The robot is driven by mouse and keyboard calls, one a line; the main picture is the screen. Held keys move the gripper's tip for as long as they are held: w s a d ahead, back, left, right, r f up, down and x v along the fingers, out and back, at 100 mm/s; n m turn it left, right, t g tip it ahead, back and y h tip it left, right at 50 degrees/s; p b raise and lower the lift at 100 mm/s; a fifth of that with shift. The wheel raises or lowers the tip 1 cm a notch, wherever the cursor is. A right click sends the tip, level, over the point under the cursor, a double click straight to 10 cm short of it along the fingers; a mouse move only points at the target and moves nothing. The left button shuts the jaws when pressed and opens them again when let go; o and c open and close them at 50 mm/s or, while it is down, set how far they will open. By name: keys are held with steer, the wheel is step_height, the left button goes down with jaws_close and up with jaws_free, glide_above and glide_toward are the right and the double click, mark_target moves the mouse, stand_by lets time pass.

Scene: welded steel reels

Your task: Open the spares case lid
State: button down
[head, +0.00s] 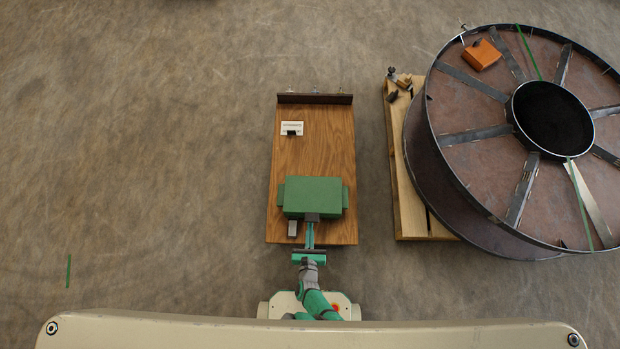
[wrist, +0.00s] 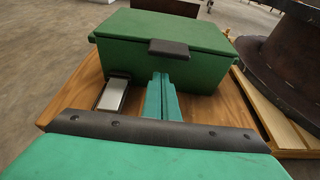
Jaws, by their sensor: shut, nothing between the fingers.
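The green spares case (head: 312,194) sits on a wooden board (head: 335,150), near its front end. Its lid (wrist: 150,29) is down. A dark tab (wrist: 169,48) sticks out from the lid's front edge, facing me. My gripper (wrist: 162,78) is shut and empty, its teal fingers together just below the tab, in front of the case's front wall. In the head view my gripper (head: 310,226) points at the tab from the front. I cannot tell whether the fingertips touch the tab or the wall.
A small grey metal block (wrist: 113,95) lies on the board left of my fingers. A white label card (head: 292,128) and a dark rail (head: 314,98) are farther back. A large steel reel (head: 470,150) on a pallet (head: 408,190) stands to the right. The floor at left is clear.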

steer(key=shift+d+r, duration=0.2)
steer(key=shift+r, duration=0.7)
steer(key=shift+s+a+r, duration=0.15)
steer(key=shift+a+r, duration=0.1)
steer(key=shift+r, duration=0.15)
steer(key=shift+d, duration=0.1)
